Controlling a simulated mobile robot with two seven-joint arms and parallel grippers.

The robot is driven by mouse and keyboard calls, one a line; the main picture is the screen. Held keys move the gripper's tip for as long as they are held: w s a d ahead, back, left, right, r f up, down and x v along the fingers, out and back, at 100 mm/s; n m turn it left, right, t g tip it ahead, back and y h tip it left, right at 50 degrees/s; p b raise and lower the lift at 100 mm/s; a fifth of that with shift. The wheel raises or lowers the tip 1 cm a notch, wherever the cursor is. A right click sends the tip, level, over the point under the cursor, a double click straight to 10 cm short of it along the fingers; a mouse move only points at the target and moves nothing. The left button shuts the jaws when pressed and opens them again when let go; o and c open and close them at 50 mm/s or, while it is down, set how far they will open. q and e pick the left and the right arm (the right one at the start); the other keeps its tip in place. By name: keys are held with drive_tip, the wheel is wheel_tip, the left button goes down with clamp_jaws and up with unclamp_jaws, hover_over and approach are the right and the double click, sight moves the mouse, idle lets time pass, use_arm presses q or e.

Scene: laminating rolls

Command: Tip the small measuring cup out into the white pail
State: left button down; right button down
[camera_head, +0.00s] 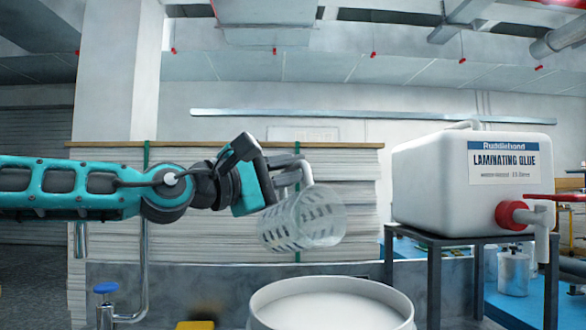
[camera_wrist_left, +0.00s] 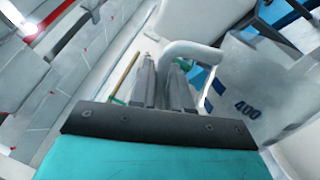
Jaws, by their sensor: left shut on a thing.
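The small measuring cup (camera_head: 318,218) is clear with dark markings and hangs in the air above the white pail, tipped well over toward its side. My left gripper (camera_head: 284,164) is shut on its pale handle. In the left wrist view the gripper fingers (camera_wrist_left: 164,84) close by the curved handle (camera_wrist_left: 192,48), and the cup wall (camera_wrist_left: 240,95) shows a "400" mark. The white pail (camera_head: 405,308) stands open below, at the bottom of the head view, white inside. No stream is visible between cup and pail, and I cannot tell what the cup holds. My right gripper is out of view.
A large white glue container (camera_head: 430,190) with a red tap (camera_head: 511,214) stands on a dark metal stand (camera_head: 434,285) at right. A lidded metal can (camera_head: 513,272) sits on the blue surface there. Stacked sheets (camera_head: 365,190) fill the back behind the cup.

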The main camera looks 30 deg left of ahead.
use_arm(q)
drive_tip(key=shift+w+a+f+n+y+b, duration=0.2)
drive_tip(key=shift+a+f+n, duration=0.3)
drive_tip(key=shift+n, duration=0.15)
drive_tip(key=shift+w+a+f+n+y+b, duration=0.2)
drive_tip(key=shift+a+f+n, duration=0.25)
drive_tip(key=shift+n, duration=0.2)
drive_tip(key=shift+w+a+f+n+y, duration=0.25)
drive_tip(key=shift+a+n, duration=0.2)
drive_tip(key=shift+n, duration=0.4)
drive_tip(key=shift+w+a+f+n+y, duration=0.1)
drive_tip(key=shift+a+f+n+y, duration=0.25)
drive_tip(key=shift+n, duration=0.5)
drive_tip(key=shift+a, duration=0.15)
